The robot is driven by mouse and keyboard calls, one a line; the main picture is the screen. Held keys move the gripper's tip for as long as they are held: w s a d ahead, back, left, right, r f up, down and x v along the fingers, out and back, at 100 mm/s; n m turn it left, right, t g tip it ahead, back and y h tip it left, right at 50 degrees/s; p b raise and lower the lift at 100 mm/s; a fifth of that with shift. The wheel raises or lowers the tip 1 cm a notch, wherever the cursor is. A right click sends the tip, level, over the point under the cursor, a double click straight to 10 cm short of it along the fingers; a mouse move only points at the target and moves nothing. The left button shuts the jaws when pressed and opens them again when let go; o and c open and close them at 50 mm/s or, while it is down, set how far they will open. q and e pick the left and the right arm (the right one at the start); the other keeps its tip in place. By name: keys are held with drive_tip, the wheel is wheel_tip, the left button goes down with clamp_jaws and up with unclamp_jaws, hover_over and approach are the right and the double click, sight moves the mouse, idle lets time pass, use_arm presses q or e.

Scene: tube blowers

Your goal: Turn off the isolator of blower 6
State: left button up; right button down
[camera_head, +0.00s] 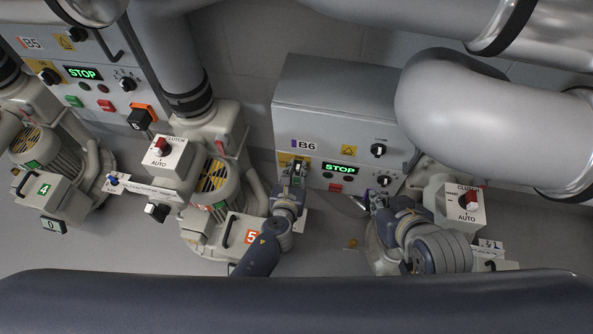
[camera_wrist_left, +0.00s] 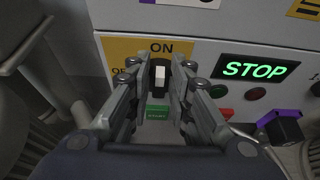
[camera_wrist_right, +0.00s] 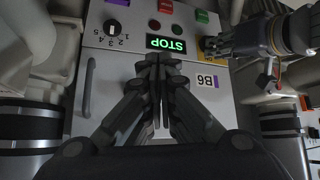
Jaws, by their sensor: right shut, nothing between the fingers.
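The blower 6 control box (camera_head: 330,95) carries the label B6 (camera_head: 305,145) and a lit green STOP display. Its isolator (camera_wrist_left: 160,76) is a black knob with a white bar on a yellow plate (camera_wrist_left: 124,50). The bar stands upright, pointing at ON. My left gripper (camera_wrist_left: 163,72) is open, with one finger on each side of the knob; I cannot tell whether they touch it. In the head view my left gripper (camera_head: 293,172) covers most of the isolator. My right gripper (camera_head: 372,200) is shut and empty, low at the box's right; its fingertips (camera_wrist_right: 160,60) also show in the right wrist view.
A purple-and-black block (camera_wrist_left: 280,125) sits low, right of the isolator. A red button (camera_head: 335,187) lies below the display. The blower 5 box (camera_head: 85,65) and its machine stand at left. A large grey pipe (camera_head: 450,110) crosses at right.

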use_arm(q)
clamp_jaws()
drive_tip(key=shift+a+n+h, duration=0.3)
drive_tip(key=shift+n+h, duration=0.2)
drive_tip(key=shift+w+a+f+n+h+b, duration=0.1)
drive_tip(key=shift+a+f+n+h+b, duration=0.2)
drive_tip(key=shift+n, duration=0.3)
drive_tip(key=shift+a+f+n+h+b, duration=0.15)
drive_tip(key=shift+n+h+b, duration=0.25)
drive_tip(key=shift+n, duration=0.2)
drive_tip(key=shift+a+n+h+b, duration=0.2)
drive_tip(key=shift+n+h+b, duration=0.35)
drive_tip(key=shift+n, duration=0.15)
use_arm(e)
drive_tip(key=w+a+r+t+y, duration=0.2)
drive_tip(key=w+r+t, duration=0.4)
drive_tip(key=r, duration=0.3)
drive_tip(key=shift+w+a+r+t, duration=0.3)
drive_tip(key=shift+w+a+t, duration=0.1)
drive_tip(key=shift+w+a, duration=0.35)
drive_tip(key=shift+w+d, duration=0.1)
